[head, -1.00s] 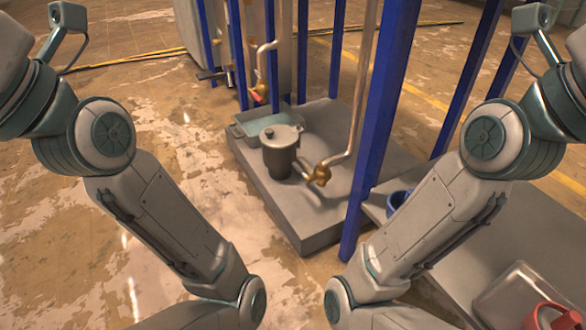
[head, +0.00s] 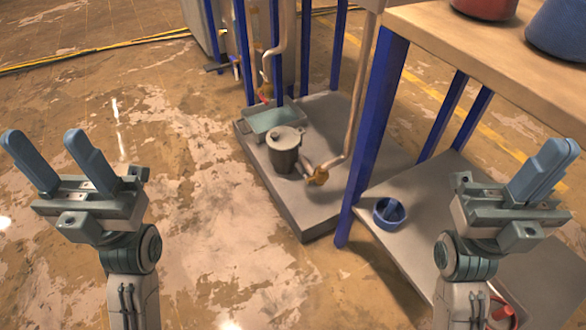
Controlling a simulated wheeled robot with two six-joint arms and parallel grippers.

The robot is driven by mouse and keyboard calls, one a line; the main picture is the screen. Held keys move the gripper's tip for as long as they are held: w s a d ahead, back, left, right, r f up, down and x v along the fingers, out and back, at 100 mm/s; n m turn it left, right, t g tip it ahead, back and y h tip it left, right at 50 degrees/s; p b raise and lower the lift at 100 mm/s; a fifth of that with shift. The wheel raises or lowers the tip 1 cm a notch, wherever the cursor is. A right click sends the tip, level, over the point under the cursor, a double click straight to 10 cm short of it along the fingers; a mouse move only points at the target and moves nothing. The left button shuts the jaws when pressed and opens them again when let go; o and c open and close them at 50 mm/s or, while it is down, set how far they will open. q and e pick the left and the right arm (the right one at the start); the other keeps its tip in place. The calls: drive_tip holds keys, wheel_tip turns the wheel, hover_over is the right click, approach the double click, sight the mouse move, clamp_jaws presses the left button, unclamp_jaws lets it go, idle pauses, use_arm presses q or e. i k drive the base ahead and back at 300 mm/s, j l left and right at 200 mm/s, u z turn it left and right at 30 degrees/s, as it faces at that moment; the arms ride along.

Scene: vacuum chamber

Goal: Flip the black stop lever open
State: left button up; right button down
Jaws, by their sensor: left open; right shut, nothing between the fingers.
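I cannot clearly make out the black stop lever in the head view. A small dark bar (head: 217,68) shows by the blue posts at the back, but it is too small to identify. A grey lidded pot (head: 284,150) stands on the low grey platform, with a brass valve (head: 317,176) on the pipe beside it. My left gripper (head: 48,146) is raised at the left, open and empty. My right gripper (head: 552,158) is raised at the right, shut and empty. Both are apart from the equipment.
A wooden tabletop (head: 430,28) at upper right carries a red container (head: 485,5) and a blue container (head: 562,32). Below it, a blue cup (head: 388,212) sits on a grey shelf. A blue post (head: 375,125) stands before the platform (head: 308,222). Floor at left is clear.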

sight(301, 169)
drive_tip(key=i+j, duration=0.15)
drive_tip(key=j, duration=0.25)
drive_tip(key=i+j+u, duration=0.1)
drive_tip(key=j, duration=0.3)
drive_tip(key=i+j, duration=0.25)
drive_tip(key=j, duration=0.15)
drive_tip(key=i+j+u, duration=0.1)
drive_tip(key=j, duration=0.3)
drive_tip(key=i+j, duration=0.25)
drive_tip(key=j, duration=0.15)
